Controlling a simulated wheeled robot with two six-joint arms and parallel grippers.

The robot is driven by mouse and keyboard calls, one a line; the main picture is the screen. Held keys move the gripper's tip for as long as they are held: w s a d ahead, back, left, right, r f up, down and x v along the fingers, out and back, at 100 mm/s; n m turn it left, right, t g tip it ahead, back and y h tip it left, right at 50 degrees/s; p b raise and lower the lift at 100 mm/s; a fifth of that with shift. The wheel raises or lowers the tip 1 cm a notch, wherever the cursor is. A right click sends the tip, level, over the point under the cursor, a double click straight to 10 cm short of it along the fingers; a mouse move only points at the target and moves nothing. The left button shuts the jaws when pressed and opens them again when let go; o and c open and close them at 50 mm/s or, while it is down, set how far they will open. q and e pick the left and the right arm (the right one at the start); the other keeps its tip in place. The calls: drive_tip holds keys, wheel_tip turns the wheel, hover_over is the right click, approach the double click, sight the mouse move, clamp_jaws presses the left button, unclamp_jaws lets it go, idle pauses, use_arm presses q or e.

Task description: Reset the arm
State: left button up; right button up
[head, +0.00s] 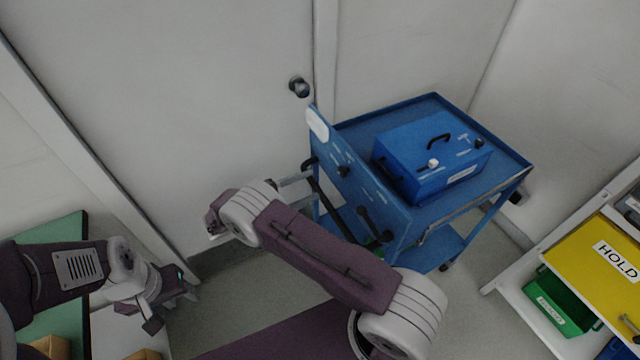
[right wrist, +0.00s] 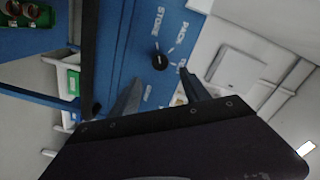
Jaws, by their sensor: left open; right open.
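The robot's arms are the task's objects. My left gripper (head: 165,302) is open and empty at the lower left in the head view, beside the green-topped surface. My right arm reaches from the bottom toward the blue cart in the head view, its forearm bent to the left. In the right wrist view my right gripper (right wrist: 160,78) is open, its fingers apart on either side of a black knob (right wrist: 160,61) on a blue panel marked STORE and PACK. Nothing is between the fingers; I cannot tell whether they touch the panel.
The blue cart (head: 440,108) holds a blue box (head: 415,160) with a black handle. The upright blue panel (head: 362,190) stands at its left end. A rack at the right has a yellow HOLD panel (head: 580,258) and a green bin (head: 562,300). A door (head: 180,90) is behind.

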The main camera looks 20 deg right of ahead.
drive_tip(key=shift+a, duration=0.1)
idle(0.4)
drive_tip(key=d+r+m+g+y, duration=0.1)
drive_tip(key=d+r+m+g, duration=0.25)
drive_tip(key=d+r, duration=0.35)
drive_tip(key=s+d+r+m+y, duration=0.1)
drive_tip(key=s+m+y, duration=0.1)
drive_tip(key=s, duration=0.1)
drive_tip(key=s+d+r+m+g+y, duration=0.1)
drive_tip(key=s+d+m+y, duration=0.1)
drive_tip(key=s+m, duration=0.1)
drive_tip(key=s+d+r+m+g+y, duration=0.1)
drive_tip(key=s+d+r+m+y, duration=0.1)
drive_tip(key=s+m+y, duration=0.1)
drive_tip(key=shift+s+d+m, duration=0.15)
drive_tip(key=shift+s+m, duration=0.1)
drive_tip(key=shift+s, duration=0.6)
drive_tip(key=s+a+f+m+t+y, duration=0.2)
drive_tip(key=s+a+f+m+y, duration=0.7)
drive_tip(key=m, duration=0.7)
drive_tip(key=a+m+t, duration=0.1)
drive_tip(key=m, duration=0.4)
drive_tip(key=w+a+f+m+t, duration=0.1)
drive_tip(key=m, duration=0.4)
drive_tip(key=w+a+m+t+y, duration=0.1)
drive_tip(key=a+m, duration=0.1)
drive_tip(key=m, duration=0.3)
drive_tip(key=shift+f+m, duration=0.2)
drive_tip(key=shift+m, duration=0.1)
